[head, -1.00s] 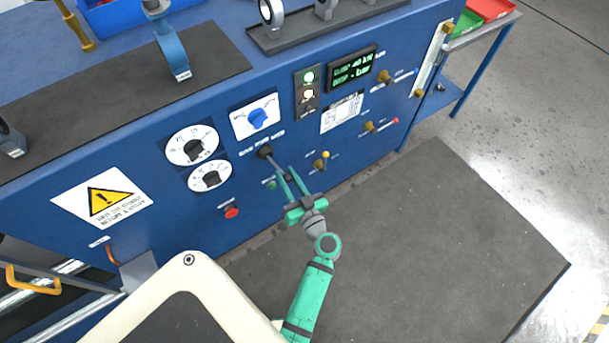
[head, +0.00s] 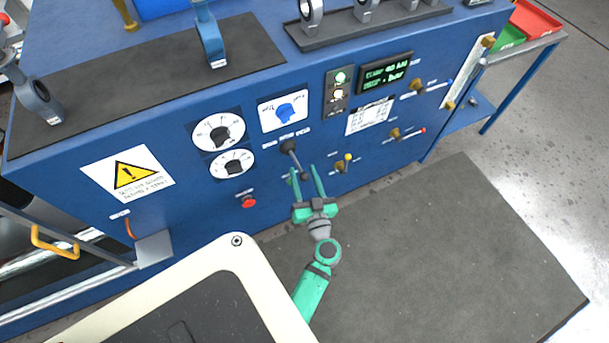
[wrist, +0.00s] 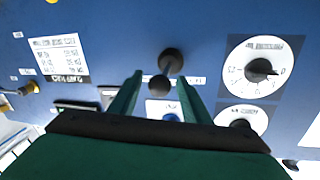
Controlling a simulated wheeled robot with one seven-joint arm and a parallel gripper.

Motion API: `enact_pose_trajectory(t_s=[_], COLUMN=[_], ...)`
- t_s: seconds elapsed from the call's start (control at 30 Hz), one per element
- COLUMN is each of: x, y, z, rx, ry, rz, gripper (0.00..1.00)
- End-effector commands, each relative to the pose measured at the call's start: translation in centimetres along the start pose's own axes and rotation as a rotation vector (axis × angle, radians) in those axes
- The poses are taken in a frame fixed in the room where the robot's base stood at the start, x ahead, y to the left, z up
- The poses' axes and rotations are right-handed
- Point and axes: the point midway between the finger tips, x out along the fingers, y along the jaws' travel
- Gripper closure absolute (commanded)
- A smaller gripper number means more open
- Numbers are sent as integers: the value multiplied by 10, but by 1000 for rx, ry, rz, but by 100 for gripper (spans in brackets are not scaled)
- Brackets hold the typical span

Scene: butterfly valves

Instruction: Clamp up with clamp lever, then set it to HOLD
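The clamp lever (head: 295,158) is a grey rod with a dark round base on the blue panel, slanting down and right in the head view. In the wrist view, its dark base (wrist: 171,62) and round end knob (wrist: 159,85) show near the middle. My green gripper (head: 302,168) is open around the lever's end. In the wrist view, the knob lies between the two fingers (wrist: 159,79), with visible gaps on both sides. The lettering by the lever is too small to read.
A blue rotary knob (head: 285,112), two white dials (head: 218,132), a red button (head: 248,202) and a yellow-tipped valve lever (head: 343,164) surround the lever. A lit display (head: 385,74) and lamps (head: 339,86) are above right. A dark floor mat (head: 450,240) is clear.

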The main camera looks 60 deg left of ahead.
Motion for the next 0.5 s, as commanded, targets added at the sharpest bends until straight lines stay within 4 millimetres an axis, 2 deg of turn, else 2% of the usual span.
enact_pose_trajectory(t_s=[0.13, 0.27, 0.5], x=[-3, -17, -62], y=[1, 1, 1], z=[0, 0, 0], rx=[0, 2, 2], ry=[0, 0, -1], rz=[2, 3, 5], gripper=[56, 56, 56])
